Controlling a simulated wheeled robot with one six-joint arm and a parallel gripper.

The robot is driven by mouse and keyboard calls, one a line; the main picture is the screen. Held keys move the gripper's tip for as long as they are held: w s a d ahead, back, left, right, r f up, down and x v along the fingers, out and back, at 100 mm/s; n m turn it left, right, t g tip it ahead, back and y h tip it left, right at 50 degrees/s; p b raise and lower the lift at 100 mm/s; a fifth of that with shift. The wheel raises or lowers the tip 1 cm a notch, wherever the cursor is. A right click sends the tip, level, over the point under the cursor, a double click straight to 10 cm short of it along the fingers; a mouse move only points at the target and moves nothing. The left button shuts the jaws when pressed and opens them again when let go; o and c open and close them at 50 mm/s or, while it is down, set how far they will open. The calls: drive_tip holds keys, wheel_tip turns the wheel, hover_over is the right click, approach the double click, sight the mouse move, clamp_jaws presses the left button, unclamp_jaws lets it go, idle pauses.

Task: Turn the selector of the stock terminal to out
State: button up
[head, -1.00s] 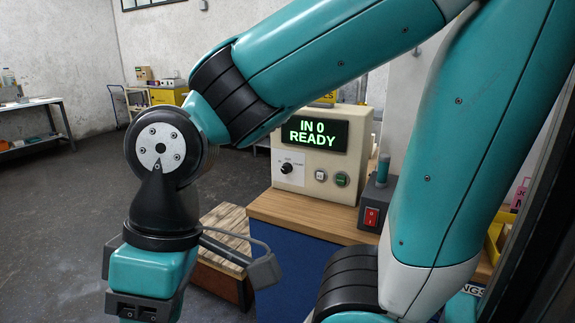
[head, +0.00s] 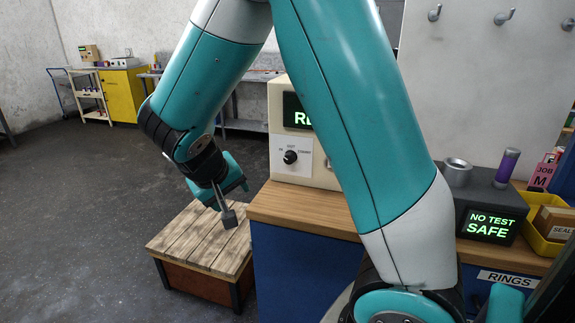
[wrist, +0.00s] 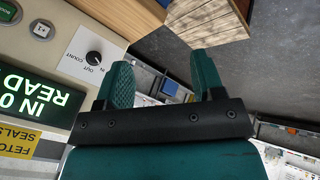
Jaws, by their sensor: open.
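The stock terminal (head: 310,168) is a cream box on the wooden bench, partly hidden behind my arm in the head view. Its black selector knob (head: 290,157) sits on a white plate with marks for in, out and count. In the wrist view the selector (wrist: 93,58) shows beside my left finger, and the terminal's display (wrist: 38,100) reads IN 0 and READ, its end cut off. My gripper (wrist: 162,60) is open and empty, apart from the knob. In the head view my gripper (head: 235,185) hangs left of and lower than the selector.
A slatted wooden platform (head: 205,240) stands low beneath my gripper, left of the bench (head: 320,212). A grey tester (head: 489,225) reads NO TEST SAFE, with a purple cylinder (head: 507,167) on it. A yellow bin (head: 540,222) is at right. Floor at left is clear.

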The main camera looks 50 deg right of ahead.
drive_tip(key=w+d+m+h+b, duration=0.1)
drive_tip(key=w+d+m+h, duration=0.25)
drive_tip(key=d+h, duration=0.55)
drive_tip(key=p, duration=0.4)
approach(287, 159)
drive_tip(key=x, duration=0.9)
drive_tip(key=shift+d, duration=0.3)
drive_tip(key=shift+f, duration=0.1)
drive_tip(key=c, duration=0.9)
